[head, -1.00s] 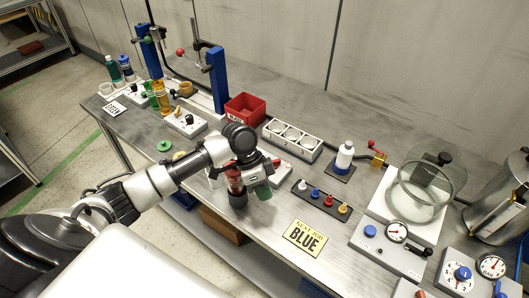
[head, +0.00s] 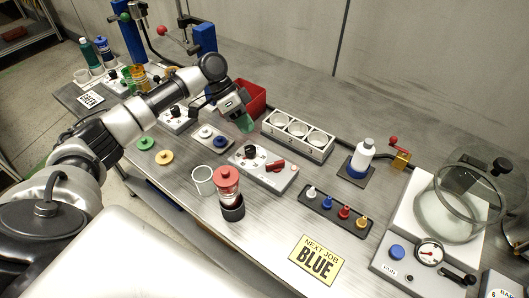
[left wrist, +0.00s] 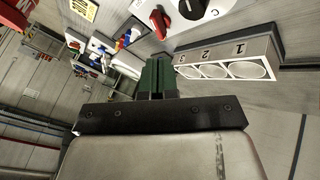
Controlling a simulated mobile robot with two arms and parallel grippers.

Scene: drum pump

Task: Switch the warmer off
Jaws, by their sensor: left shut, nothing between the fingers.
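A white control box (head: 263,168) lies on the bench in front of the block with three round wells (head: 298,135). It carries a black knob (head: 251,152) and a red handle switch (head: 275,165); which part of the bench is the warmer is not marked legibly. My left gripper (head: 246,124) is shut and empty, with green fingertips, raised behind the box's left end and left of the well block. In the left wrist view the green fingers (left wrist: 156,76) are together, and the red switch (left wrist: 160,22) shows above them, apart from them. My right gripper is not in view.
A red bin (head: 249,97) stands just behind the gripper.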

